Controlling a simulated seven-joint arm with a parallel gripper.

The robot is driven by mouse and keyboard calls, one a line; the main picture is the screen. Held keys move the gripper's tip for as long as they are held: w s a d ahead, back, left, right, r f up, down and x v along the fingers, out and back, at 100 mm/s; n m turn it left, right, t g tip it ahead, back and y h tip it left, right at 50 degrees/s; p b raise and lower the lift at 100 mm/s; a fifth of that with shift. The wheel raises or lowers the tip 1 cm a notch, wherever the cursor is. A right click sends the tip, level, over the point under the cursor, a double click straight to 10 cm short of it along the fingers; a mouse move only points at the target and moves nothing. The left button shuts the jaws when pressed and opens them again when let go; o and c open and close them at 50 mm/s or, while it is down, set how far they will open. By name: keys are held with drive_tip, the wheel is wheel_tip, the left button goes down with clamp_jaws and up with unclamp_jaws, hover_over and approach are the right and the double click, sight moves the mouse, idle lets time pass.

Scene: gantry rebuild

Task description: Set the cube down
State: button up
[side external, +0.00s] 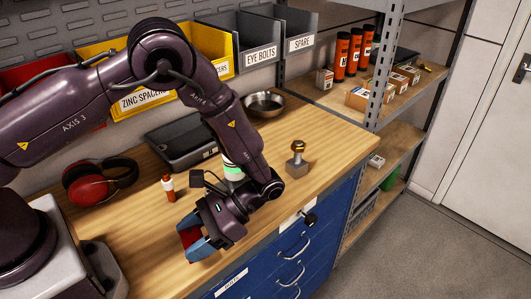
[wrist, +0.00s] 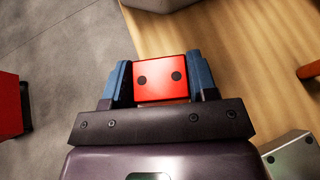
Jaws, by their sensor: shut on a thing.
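The red cube (side external: 189,237) is between the blue fingers of my gripper (side external: 195,242), low over the front left part of the wooden bench. In the wrist view the red cube (wrist: 160,79) shows a face with two black dots, with a blue finger of my gripper (wrist: 161,85) against each side. My gripper is shut on it. The cube's underside is hidden, and I cannot tell whether it touches the bench. In the wrist view the bench edge passes close behind the cube, with grey floor to the left.
The bench top (side external: 130,262) is bare left of the cube. A red-and-white bottle (side external: 169,188), red earmuffs (side external: 100,181), a dark case (side external: 187,142), a metal bowl (side external: 263,103) and a brass-topped block (side external: 297,160) stand around. Blue drawers (side external: 290,262) lie below the front edge.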

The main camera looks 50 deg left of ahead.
drive_tip(key=w+d+r+n+t+h, duration=0.2)
drive_tip(key=w+n+t+h, duration=0.4)
drive_tip(key=w+n+h, duration=0.3)
drive_tip(key=w+d+r+n+t+h, duration=0.1)
drive_tip(key=w+n+t+h, duration=0.55)
drive_tip(key=w+n, duration=0.5)
drive_tip(key=w+a+r+n+t+y, duration=0.3)
drive_tip(key=w+a+r+n+t, duration=0.1)
drive_tip(key=w+a+n+t, duration=0.3)
drive_tip(key=w+a+r+n+t+y, duration=0.45)
drive_tip(key=w+a+n, duration=0.25)
drive_tip(key=a, duration=0.2)
wheel_tip(320, 180, down, 14)
drive_tip(key=shift+w+a+f, duration=0.1)
drive_tip(key=shift+a, duration=0.05)
drive_tip(key=shift+a+f, duration=0.1)
drive_tip(key=shift+f, duration=0.1)
drive_tip(key=a, duration=0.2)
drive_tip(key=a+f, duration=0.1)
drive_tip(key=shift+a, duration=0.35)
